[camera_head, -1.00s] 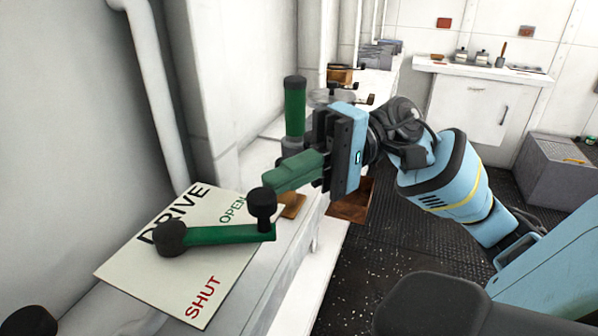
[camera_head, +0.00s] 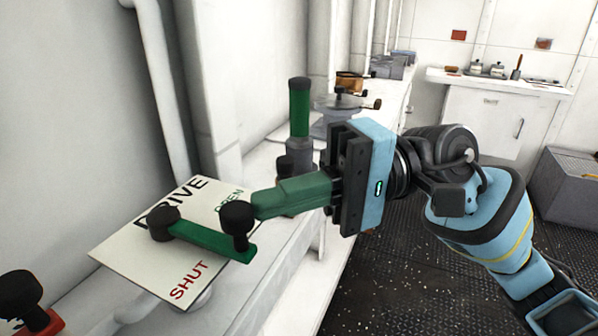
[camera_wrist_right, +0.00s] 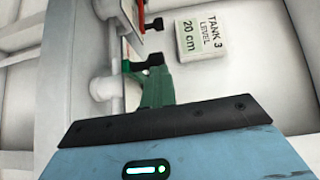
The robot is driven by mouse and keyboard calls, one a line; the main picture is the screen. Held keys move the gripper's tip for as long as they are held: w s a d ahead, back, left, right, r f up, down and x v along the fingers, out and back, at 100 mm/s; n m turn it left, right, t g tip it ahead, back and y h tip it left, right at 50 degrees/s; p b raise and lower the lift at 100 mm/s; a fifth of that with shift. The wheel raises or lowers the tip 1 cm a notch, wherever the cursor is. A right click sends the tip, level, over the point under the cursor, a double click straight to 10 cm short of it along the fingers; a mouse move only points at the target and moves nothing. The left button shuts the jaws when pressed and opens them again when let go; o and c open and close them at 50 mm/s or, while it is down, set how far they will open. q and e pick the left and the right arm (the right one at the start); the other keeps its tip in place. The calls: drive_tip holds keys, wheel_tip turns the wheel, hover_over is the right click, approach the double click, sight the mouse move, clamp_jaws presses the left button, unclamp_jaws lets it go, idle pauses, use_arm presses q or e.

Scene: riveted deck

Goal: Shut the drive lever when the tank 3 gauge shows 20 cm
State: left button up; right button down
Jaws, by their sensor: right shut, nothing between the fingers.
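The drive lever (camera_head: 212,239) is a green bar with a black knob (camera_head: 238,220) at its free end. It lies over a white plate (camera_head: 130,252) lettered DRIVE, OPEN and SHUT, and points between OPEN and SHUT. My right gripper (camera_head: 258,205) has green fingers, shut and empty, with their tips against or very near the knob; contact is hard to tell. In the right wrist view the fingers (camera_wrist_right: 156,88) reach toward a black knob (camera_wrist_right: 154,57). The tank 3 gauge (camera_wrist_right: 200,36) there reads "TANK 3 LEVEL 20 cm". My left gripper is not seen.
A red lever with a black knob (camera_head: 20,292) is at the lower left. A white wall and pipe (camera_head: 165,90) bound the left.

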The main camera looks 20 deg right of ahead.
idle(0.4)
drive_tip(key=shift+d, duration=0.25)
drive_tip(key=d+b, duration=0.2)
drive_tip(key=d, duration=0.5)
drive_tip(key=shift+d+r+b, duration=0.15)
drive_tip(key=shift+b, duration=0.15)
drive_tip(key=shift+s, duration=0.1)
